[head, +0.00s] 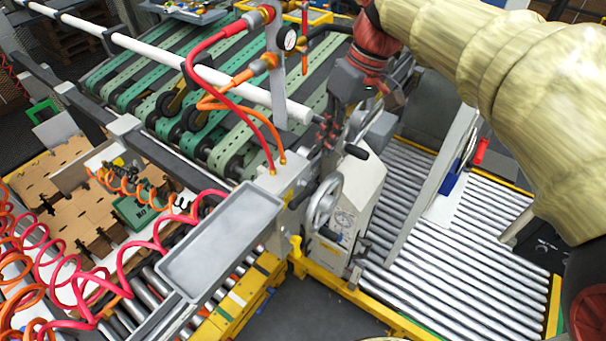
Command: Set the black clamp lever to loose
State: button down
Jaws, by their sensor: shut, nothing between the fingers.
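My gripper (327,134) comes down from the upper right, fingers pointing down, over the top of the grey machine housing (357,197). It is shut and empty. A short black lever (356,152) sticks out at the top of this housing, just right of and below my fingertips. It looks like the clamp lever, with a small gap between it and the fingers. I cannot tell from this view whether it is set to loose or tight. A second small black handle (298,196) is on the housing's left side.
A handwheel (324,200) is on the housing's front, below my gripper. A white bar (160,55) and red and orange hoses (232,105) cross to the left. A grey tray (222,240) stands at front left. Roller conveyor (455,260) lies to the right.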

notch_tip(320, 180, up, 3)
jog(key=s+n, duration=0.3)
jog(key=p, duration=0.2)
send_near(299, 201)
jog(key=shift+g, duration=0.4)
jog(key=x, duration=0.3)
jog(key=w+x, duration=0.1)
jog(key=x, duration=0.2)
jog(key=shift+w+f, duration=0.1)
jog(key=shift+f, duration=0.35)
jog(key=shift+s+a+f+b, duration=0.15)
jog(key=shift+f+b, duration=0.25)
jog(key=shift+b, duration=0.05)
jog(key=shift+s+a+f+b, duration=0.15)
jog(key=shift+f+b, duration=0.25)
jog(key=shift+b, duration=0.05)
